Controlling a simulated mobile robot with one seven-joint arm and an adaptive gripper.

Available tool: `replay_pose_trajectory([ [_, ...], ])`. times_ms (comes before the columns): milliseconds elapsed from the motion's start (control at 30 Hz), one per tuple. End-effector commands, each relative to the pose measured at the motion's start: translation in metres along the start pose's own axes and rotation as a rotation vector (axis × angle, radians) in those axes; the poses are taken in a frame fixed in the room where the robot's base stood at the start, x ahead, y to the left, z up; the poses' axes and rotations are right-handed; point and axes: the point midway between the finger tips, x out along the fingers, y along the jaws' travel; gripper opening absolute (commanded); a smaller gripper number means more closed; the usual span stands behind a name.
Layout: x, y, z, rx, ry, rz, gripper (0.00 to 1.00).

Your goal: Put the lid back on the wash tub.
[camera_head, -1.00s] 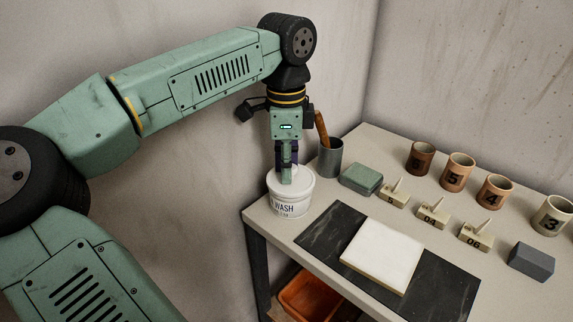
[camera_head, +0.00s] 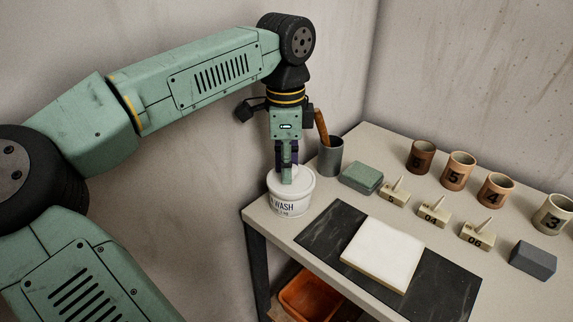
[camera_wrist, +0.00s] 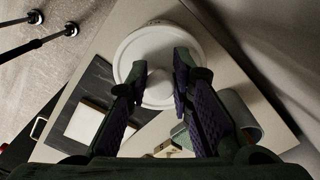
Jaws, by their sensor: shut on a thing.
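The white wash tub (camera_head: 291,199) stands at the near left corner of the table, with "WASH" printed on its side. The round white lid (camera_head: 303,179) lies across the top of the tub and looks level there. I cannot tell whether it is pressed fully down. My gripper (camera_head: 287,178) points straight down over the lid and is shut on its knob. In the wrist view the lid (camera_wrist: 190,40) is a white disc, with the fingertips of my gripper (camera_wrist: 160,82) on either side of the pale knob (camera_wrist: 158,92).
A grey cup (camera_head: 331,158) with a brown handle in it stands close behind the tub. A green block (camera_head: 361,177), numbered stamps and several clay cups stand further right. A dark mat (camera_head: 323,233) bearing a white slab (camera_head: 382,250) lies in front. An orange bin (camera_head: 308,297) sits below.

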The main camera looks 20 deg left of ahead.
Motion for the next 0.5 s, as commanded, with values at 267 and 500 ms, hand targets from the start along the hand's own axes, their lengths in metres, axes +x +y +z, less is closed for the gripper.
replay_pose_trajectory([
  [267,-0.0031,0.0002,0.0029,-0.005,-0.013,-0.005,0.0],
  [500,-0.0029,0.0005,0.0037,-0.007,-0.014,-0.005,0.24],
])
